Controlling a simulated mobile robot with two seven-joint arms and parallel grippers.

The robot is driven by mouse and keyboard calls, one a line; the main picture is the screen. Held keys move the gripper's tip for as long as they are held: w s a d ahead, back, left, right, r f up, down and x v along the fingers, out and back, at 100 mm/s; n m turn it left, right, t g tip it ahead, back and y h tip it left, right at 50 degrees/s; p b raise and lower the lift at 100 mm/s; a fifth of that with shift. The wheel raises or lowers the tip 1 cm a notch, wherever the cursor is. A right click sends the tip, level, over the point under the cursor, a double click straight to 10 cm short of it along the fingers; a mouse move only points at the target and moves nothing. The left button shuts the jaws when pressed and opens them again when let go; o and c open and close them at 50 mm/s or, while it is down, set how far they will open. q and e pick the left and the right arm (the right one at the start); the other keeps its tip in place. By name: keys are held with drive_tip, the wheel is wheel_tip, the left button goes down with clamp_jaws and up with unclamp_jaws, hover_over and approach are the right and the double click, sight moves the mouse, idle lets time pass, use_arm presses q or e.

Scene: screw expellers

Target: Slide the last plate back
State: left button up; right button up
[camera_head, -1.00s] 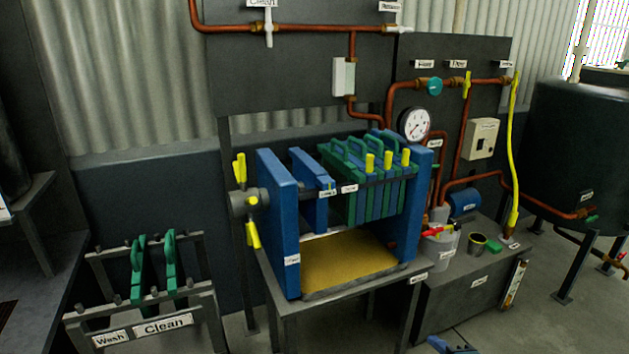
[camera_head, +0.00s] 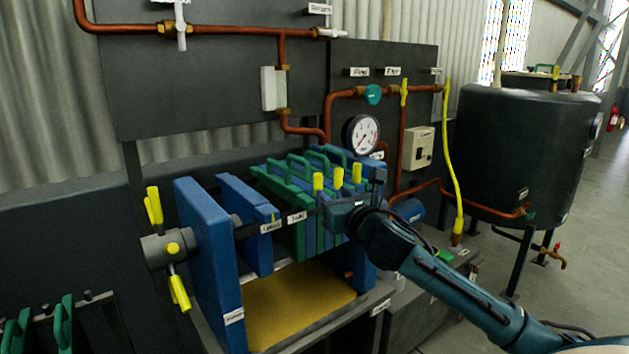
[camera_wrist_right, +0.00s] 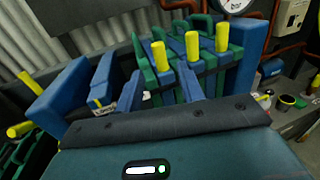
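The press stands in the middle of the head view. Its pack of green and blue plates (camera_head: 297,230) hangs upright and close together, with green handles on top and yellow-tipped taps (camera_head: 338,178) along the near side. A blue pressing plate (camera_head: 246,222) stands left of the pack, with a gap between them. My right gripper (camera_head: 357,210) is at the near right end of the pack. Its fingertips are hidden or merge with the plates, so contact and opening cannot be told. The right wrist view shows the pack (camera_wrist_right: 185,75) just beyond my gripper body. My left gripper is not in view.
A blue end frame (camera_head: 207,262) with a yellow-handled screw (camera_head: 168,248) stands at left. A yellow tray (camera_head: 290,305) lies below the plates. Copper pipes, a gauge (camera_head: 361,134) and a dark tank (camera_head: 525,155) are behind and to the right. Green plates sit in a rack at lower left.

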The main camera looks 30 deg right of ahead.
sight(320, 183)
drive_tip(key=w, duration=0.3)
drive_tip(key=w+d, duration=0.1)
drive_tip(key=w, duration=0.5)
drive_tip(key=shift+w+d+f, duration=0.1)
drive_tip(key=shift+w+d, duration=0.05)
drive_tip(key=shift+d, duration=0.15)
clamp_jaws()
